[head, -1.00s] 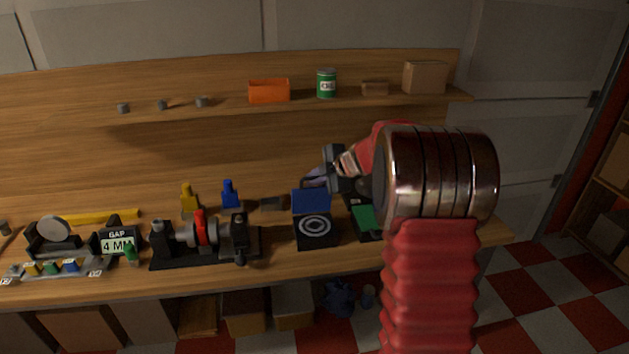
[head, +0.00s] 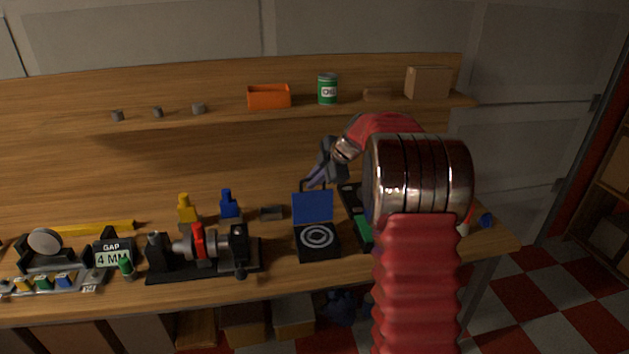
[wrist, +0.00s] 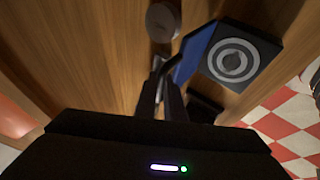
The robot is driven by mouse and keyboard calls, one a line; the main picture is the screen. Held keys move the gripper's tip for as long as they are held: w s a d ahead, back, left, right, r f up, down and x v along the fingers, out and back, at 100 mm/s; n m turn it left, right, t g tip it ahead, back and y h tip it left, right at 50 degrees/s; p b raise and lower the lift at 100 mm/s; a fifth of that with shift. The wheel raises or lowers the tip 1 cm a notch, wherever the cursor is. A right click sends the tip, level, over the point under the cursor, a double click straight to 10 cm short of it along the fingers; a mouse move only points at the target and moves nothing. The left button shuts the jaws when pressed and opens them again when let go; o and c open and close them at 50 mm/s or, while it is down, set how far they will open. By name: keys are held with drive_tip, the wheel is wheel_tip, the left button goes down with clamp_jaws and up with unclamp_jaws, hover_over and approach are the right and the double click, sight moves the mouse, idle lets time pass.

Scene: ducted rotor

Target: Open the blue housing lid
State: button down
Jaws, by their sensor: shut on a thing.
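The blue housing lid (head: 312,208) stands raised at the back edge of its black housing (head: 318,252). The housing's top shows pale concentric rings (head: 317,236). A dark handle sticks up from the lid's upper edge. My gripper (head: 310,184) is shut on this handle, behind and above the lid. In the wrist view the blue lid (wrist: 192,55) appears edge-on beside my gripper's fingers (wrist: 160,68), with the ringed housing (wrist: 235,62) at upper right. The exact contact is small and dark.
Left of the housing stands a black rotor fixture with a red part (head: 199,243). Blue (head: 229,206) and yellow (head: 187,209) pieces stand behind it. A green-topped item (head: 364,232) is close on the right, partly behind my arm. A shelf with an orange bin (head: 269,96) runs above.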

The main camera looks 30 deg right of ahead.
drive_tip(key=shift+s+a+f, duration=0.1)
drive_tip(key=shift+a+f, duration=0.1)
drive_tip(key=shift+f, duration=0.2)
drive_tip(key=c, duration=1.8)
unclamp_jaws()
drive_tip(key=shift+c, duration=0.2)
drive_tip(key=v, duration=1.4)
drive_tip(key=shift+d+r, duration=0.25)
drive_tip(key=shift+w, duration=0.2)
